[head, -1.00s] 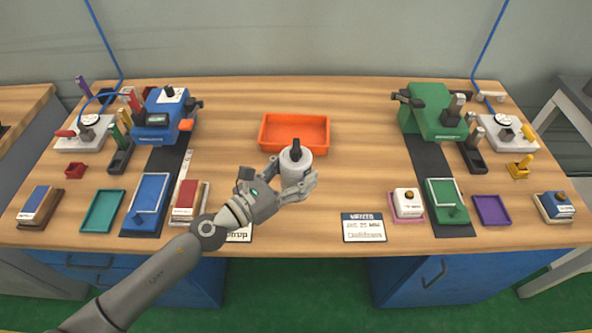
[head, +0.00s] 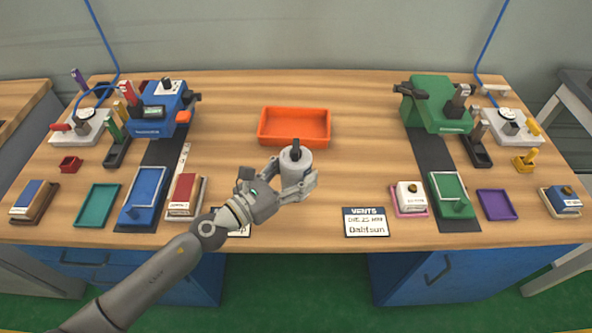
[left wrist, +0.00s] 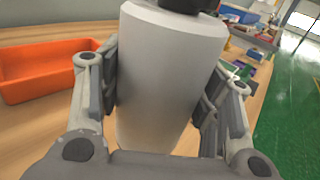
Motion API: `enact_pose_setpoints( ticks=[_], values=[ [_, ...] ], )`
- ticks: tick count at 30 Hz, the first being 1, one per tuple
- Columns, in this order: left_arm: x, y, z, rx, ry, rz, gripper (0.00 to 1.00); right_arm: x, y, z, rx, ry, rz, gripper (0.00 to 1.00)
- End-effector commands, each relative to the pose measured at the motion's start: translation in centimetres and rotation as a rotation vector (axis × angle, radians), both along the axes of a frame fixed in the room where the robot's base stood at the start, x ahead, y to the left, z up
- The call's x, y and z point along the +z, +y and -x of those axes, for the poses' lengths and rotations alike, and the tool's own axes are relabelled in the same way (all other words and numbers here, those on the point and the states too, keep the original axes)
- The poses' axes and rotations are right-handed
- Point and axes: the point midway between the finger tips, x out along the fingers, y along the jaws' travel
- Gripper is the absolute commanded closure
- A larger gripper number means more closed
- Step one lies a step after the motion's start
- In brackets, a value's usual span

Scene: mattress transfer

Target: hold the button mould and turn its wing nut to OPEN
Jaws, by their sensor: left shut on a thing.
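The button mould (head: 295,164) is a light grey upright cylinder with a black wing nut (head: 295,148) on its top. It stands over the middle of the table, in front of the orange tray. My left gripper (head: 292,183) is shut on the mould from the front left, with a finger on each side. In the left wrist view the mould (left wrist: 168,85) fills the middle between both fingers, and only the lower part of the black top (left wrist: 185,5) shows. I cannot tell whether the mould touches the table. No OPEN mark is readable. My right gripper is not in view.
The orange tray (head: 260,134) lies behind the mould. A blue machine (head: 160,108) stands back left, a green machine (head: 437,108) back right. A VENTS card (head: 365,222) lies at front right.

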Motion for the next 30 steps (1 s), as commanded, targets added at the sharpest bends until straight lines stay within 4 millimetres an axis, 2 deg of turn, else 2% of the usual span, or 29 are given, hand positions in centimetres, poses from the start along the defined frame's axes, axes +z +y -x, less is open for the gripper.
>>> enact_pose_setpoints(
  ticks=[30],
  values=[
    [-2.8,0.0,-0.1,0.001,-0.004,0.003,0.88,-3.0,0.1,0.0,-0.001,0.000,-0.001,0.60]
  ],
)
